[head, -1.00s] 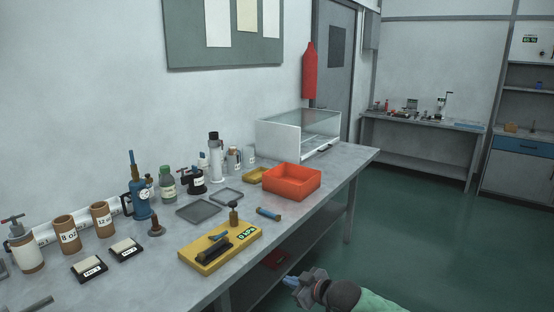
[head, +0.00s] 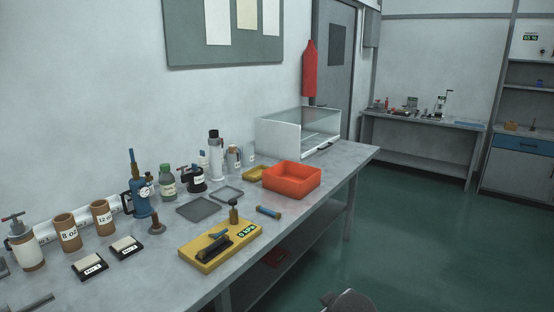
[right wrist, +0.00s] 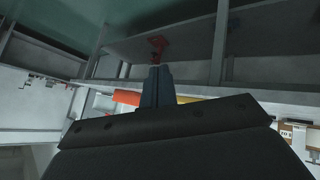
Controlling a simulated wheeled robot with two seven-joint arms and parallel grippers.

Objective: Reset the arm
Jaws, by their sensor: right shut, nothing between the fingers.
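My right gripper (right wrist: 158,85) shows in the right wrist view, its two blue-grey fingers together with nothing between them. It is below the level of the bench top, beside the bench (head: 350,165), and apart from everything on it. In the head view only a dark piece of my right arm shows at the bottom edge; the right gripper is out of that picture. My left gripper is in neither view.
The bench holds a yellow block with a gauge (head: 200,258), an orange bin (head: 292,180), grey trays (head: 202,208), cups (head: 68,233) and several bottles. A clear-sided case (head: 285,135) stands at its far end. A red object (right wrist: 157,44) lies on the lower shelf. The green floor (head: 420,240) right of the bench is clear.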

